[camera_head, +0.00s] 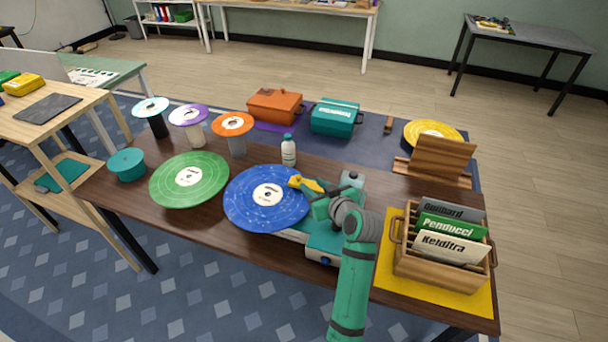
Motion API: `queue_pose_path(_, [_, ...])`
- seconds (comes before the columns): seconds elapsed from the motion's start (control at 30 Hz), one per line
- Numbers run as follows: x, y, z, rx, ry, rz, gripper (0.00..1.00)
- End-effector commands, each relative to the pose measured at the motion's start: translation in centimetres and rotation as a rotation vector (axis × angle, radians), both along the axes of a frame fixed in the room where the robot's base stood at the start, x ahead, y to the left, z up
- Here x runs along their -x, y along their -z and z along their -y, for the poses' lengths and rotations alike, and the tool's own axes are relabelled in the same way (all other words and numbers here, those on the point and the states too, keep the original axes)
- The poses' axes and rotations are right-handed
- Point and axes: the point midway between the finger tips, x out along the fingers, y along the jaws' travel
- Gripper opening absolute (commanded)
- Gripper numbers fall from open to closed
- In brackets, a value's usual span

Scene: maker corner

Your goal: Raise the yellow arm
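The yellow arm (304,183) lies at the right edge of the blue record (252,212), reaching a little over it. The blue record sits on a turntable (322,253) with a teal and pale body, partly hidden under my arm. My gripper (318,203) is at the right edge of the record, close against the yellow arm in the picture. I cannot tell whether it touches the arm. My own links hide part of the gripper, and its fingers are too small to read as open or shut.
A green record (205,187) lies left of the blue one. A white bottle (288,152) stands close behind. A wooden crate (437,270) with record sleeves stands right, on a yellow mat (478,301). Discs on stands, an orange case (275,107) and a teal case (335,118) stand behind.

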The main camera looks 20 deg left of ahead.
Motion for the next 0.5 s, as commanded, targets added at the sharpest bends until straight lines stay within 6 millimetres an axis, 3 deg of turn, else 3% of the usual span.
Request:
queue_pose_path(0.2, [-2.6, 1.6, -2.6, 0.001, -0.002, -0.002, 0.34])
queue_pose_path(0.5, [-5.4, 3.1, -5.0, 0.0, 0.001, 0.0, 0.34])
